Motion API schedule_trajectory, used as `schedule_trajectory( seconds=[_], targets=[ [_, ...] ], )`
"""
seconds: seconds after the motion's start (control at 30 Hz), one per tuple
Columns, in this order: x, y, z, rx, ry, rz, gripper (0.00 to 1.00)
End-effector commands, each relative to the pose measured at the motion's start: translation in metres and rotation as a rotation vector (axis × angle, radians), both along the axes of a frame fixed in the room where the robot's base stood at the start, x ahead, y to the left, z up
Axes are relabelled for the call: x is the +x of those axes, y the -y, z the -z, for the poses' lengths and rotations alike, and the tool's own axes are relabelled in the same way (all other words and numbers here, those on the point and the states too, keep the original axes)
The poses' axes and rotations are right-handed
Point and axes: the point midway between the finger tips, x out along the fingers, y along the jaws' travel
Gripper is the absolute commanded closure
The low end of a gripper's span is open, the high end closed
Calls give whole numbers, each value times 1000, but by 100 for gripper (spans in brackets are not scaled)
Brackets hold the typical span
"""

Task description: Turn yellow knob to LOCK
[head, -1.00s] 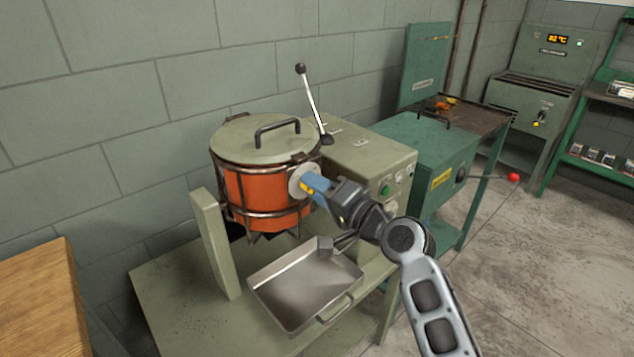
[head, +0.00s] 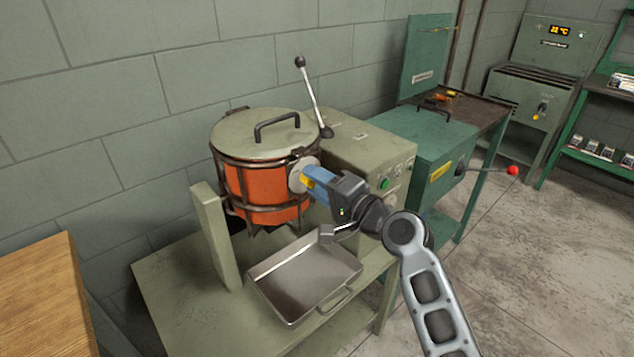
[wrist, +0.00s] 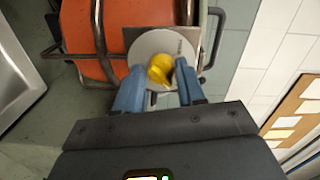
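The yellow knob (wrist: 160,70) sits on a pale round plate (wrist: 165,50) at the side of the orange drum (head: 262,190). My gripper (wrist: 162,72) has its two blue fingers on either side of the knob, close against it. In the head view my gripper (head: 308,182) reaches the plate from the right and a bit of yellow shows beside the finger. The dial has small dark marks at its right in the wrist view, too small to read. The fingers hide part of the knob and plate.
A dark cage surrounds the drum, with a lid (head: 262,135) on top. A lever (head: 312,98) stands behind my gripper, and a metal tray (head: 305,275) lies below. A control box (head: 365,155) is close on the right. A wooden surface (head: 45,295) is at the left.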

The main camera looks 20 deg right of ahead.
Motion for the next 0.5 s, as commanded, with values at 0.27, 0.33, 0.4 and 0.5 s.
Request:
schedule_trajectory(
  seconds=[0.27, 0.33, 0.4, 0.5],
  targets=[
    [0, -1, 0, -1, 1, -1, 42],
    [0, -1, -1, -1, 1, -1, 42],
    [0, -1, -1, -1, 1, -1, 42],
    [-5, 1, 0, -1, 1, -1, 42]
  ],
)
